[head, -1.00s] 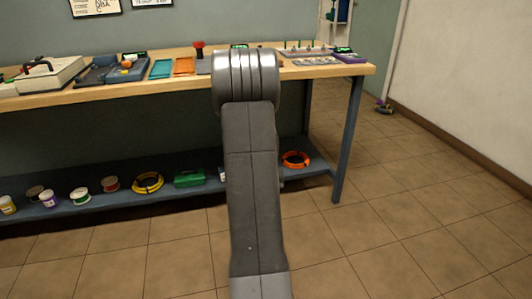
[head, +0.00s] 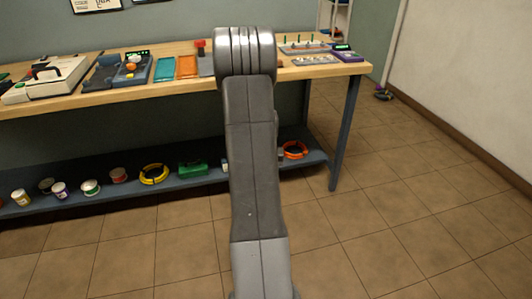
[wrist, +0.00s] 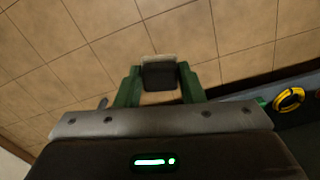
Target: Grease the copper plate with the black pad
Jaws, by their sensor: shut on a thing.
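In the wrist view my gripper (wrist: 159,86) has green fingers shut on a black pad (wrist: 159,76), a small dark block with a pale far edge. It is held clear, with tiled floor behind it. In the head view my arm hides the gripper and pad. A copper-orange plate (head: 187,67) lies flat on the wooden bench, just left of my arm and beside a teal plate (head: 164,69).
On the bench (head: 130,93), a grey device with a red top (head: 204,58) stands right of the plates, and a pegged board (head: 303,44) farther right. Below, a shelf (head: 108,199) carries tubs and coils. Floor is open at right.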

